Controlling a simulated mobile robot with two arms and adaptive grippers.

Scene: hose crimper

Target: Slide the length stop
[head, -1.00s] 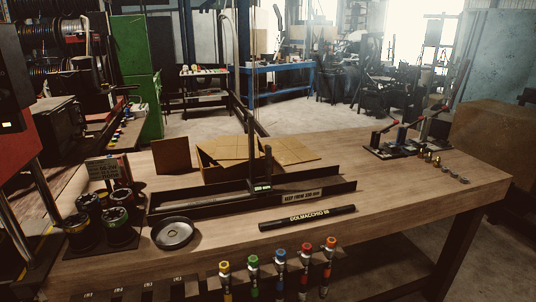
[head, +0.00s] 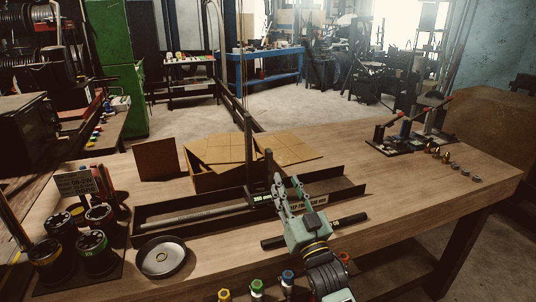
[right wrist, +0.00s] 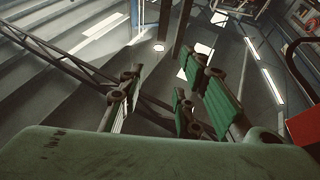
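The length stop (head: 261,197) is a dark block with a small display and an upright post, sitting on the long black trough (head: 170,212) on the workbench. My right gripper (head: 288,186) is just right of the stop, fingers pointing up and away, in front of part of the trough and its label. Its fingers are apart and empty; whether it touches the stop cannot be told. In the right wrist view the green-padded fingers (right wrist: 158,98) stand apart with nothing between them. My left gripper is not in view.
A black tube (head: 348,220) lies partly behind my right gripper. A round metal dish (head: 162,257) and several spools (head: 95,252) stand at the left. An open cardboard box (head: 205,180) is behind the trough.

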